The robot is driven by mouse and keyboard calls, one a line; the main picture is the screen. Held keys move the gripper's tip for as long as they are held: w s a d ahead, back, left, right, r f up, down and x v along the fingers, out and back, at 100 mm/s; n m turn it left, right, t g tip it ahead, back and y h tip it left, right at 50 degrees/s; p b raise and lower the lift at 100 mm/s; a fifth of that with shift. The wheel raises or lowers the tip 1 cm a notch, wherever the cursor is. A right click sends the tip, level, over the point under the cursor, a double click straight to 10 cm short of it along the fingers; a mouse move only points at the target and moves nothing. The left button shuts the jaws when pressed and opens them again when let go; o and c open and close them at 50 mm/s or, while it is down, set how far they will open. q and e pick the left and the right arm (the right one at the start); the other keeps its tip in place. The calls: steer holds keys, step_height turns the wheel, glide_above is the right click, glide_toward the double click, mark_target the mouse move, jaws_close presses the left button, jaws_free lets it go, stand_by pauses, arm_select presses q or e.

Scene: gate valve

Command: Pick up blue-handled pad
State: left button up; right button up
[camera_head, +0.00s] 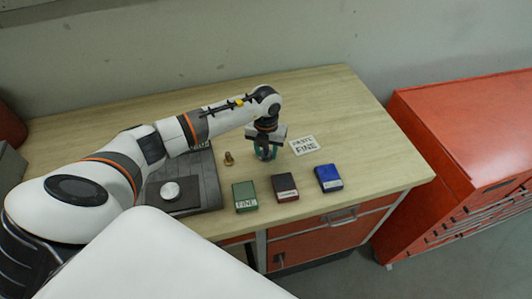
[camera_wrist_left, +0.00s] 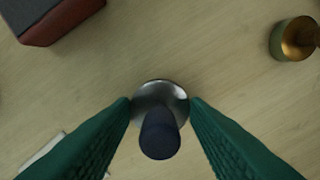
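The blue-handled pad (camera_wrist_left: 159,112) shows in the left wrist view as a shiny metal disc with a dark blue handle, on the wooden table. My left gripper (camera_wrist_left: 160,107) has its two teal fingers apart, one on each side of the pad, with the tips close to the disc's edges. I cannot tell whether they touch it. In the head view my left gripper (camera_head: 266,153) points down over the table and hides the pad. My right gripper is not in view.
A brass piece (camera_head: 228,158) stands left of the gripper. A label card (camera_head: 304,146) reading "PASTE FINE" lies to the right. Green (camera_head: 245,196), maroon (camera_head: 285,187) and blue (camera_head: 328,178) boxes line the front. A pale disc (camera_head: 170,191) lies on a dark plate at left.

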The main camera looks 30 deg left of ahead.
arm_select(q)
steer(key=c, duration=0.3)
steer(key=shift+w+r, duration=0.1)
steer(key=shift+c, duration=0.2)
steer(key=shift+r, duration=0.3)
step_height(320, 180, up, 8)
steer(key=b, duration=0.3)
steer(key=shift+r+b, duration=0.25)
steer(key=shift+b, duration=0.05)
steer(key=shift+r, duration=0.45)
